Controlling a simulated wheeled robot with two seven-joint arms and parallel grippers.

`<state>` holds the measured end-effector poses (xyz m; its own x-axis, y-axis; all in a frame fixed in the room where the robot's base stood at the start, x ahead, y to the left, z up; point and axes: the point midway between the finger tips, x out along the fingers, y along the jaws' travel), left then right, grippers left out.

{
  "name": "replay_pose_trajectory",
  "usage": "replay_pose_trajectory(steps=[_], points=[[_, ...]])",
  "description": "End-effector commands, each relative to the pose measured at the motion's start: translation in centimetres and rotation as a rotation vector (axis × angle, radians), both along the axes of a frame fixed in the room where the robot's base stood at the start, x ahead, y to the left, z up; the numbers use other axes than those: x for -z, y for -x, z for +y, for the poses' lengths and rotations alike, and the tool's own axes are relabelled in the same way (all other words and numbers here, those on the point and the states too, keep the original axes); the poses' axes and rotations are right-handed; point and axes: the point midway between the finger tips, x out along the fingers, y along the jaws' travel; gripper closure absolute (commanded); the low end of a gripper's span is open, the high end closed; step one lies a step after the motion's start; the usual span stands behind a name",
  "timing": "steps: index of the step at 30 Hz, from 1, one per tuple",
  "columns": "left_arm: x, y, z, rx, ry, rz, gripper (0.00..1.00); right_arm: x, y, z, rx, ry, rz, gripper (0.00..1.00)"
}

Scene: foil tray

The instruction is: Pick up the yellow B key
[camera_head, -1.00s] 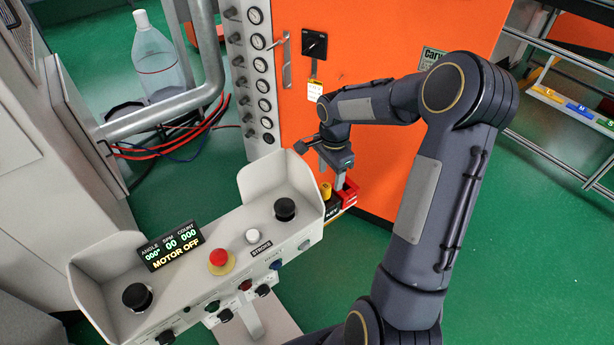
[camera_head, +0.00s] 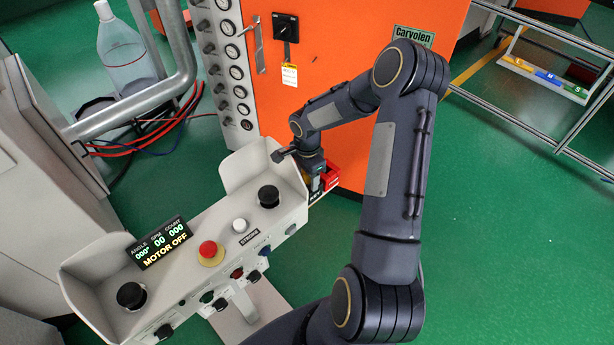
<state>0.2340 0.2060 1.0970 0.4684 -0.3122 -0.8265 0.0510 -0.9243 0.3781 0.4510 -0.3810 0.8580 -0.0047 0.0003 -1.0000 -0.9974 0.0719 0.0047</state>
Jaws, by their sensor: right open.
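A small key rack (camera_head: 316,195) with a dark "KEY" label sits at the right end of the control console, in front of the orange machine. A red key piece (camera_head: 331,177) stands at its right side. The yellow key (camera_head: 307,179) is almost wholly hidden behind my right gripper, with only a sliver of yellow showing. My right gripper (camera_head: 315,178) points down over the rack, right at the yellow key and left of the red piece. It is open; its fingertips are mostly hidden, and I cannot tell whether they touch the key. My left gripper is out of view.
The console (camera_head: 187,280) has black knobs, a red stop button (camera_head: 208,250) and a display (camera_head: 160,243) reading MOTOR OFF. Its raised side wall (camera_head: 247,166) stands just left of my right gripper. The orange machine (camera_head: 335,50) is close behind.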

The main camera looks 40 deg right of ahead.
Motion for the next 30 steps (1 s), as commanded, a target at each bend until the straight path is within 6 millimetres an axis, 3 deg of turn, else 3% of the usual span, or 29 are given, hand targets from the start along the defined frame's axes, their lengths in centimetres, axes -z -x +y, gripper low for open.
replay_pose_trajectory(steps=[2,14,23,30], points=[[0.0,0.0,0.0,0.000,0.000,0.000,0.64,0.0,0.0,0.0,0.000,0.000,0.000,0.44],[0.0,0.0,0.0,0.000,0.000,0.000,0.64,-0.1,0.0,0.0,-0.001,0.000,-0.001,0.94],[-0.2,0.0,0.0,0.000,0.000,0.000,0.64,-0.4,0.0,0.0,-0.001,0.001,-0.001,0.94],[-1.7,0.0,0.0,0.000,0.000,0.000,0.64,-3.2,-0.1,0.0,-0.001,0.002,-0.004,0.94]])
